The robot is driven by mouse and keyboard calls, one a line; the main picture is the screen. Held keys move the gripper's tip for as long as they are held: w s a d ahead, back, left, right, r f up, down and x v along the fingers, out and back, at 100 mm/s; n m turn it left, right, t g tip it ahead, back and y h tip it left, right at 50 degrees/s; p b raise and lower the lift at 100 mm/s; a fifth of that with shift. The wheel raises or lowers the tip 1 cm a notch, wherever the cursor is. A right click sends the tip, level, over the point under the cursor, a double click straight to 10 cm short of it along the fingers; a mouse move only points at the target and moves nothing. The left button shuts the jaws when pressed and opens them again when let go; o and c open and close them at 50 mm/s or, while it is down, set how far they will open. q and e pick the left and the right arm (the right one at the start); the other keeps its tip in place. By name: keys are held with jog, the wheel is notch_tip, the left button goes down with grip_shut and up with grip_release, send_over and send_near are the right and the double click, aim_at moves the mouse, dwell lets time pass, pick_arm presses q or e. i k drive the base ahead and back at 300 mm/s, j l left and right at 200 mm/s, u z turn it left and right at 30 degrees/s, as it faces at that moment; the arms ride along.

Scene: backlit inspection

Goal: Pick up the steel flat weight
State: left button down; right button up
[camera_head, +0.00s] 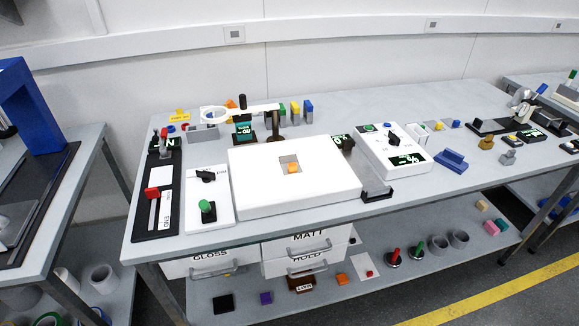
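A small grey metal piece with a raised top (508,158) sits near the front right edge of the long bench. It looks like the steel flat weight, but it is too small to be certain. A similar brass-coloured piece (486,143) stands just behind it to the left. Neither of my grippers is in view, and nothing visible touches the grey piece.
The bench (455,185) carries a white light box (325,195) with an orange block (293,168), a white control panel (395,150) and a blue holder (450,160). Small dark display units (530,136) stand behind the grey piece. Drawers (305,247) hang below.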

aim_at(509, 158)
jog(key=z, duration=1.4)
jog(key=i+j+u, duration=0.15)
jog(key=k, duration=0.05)
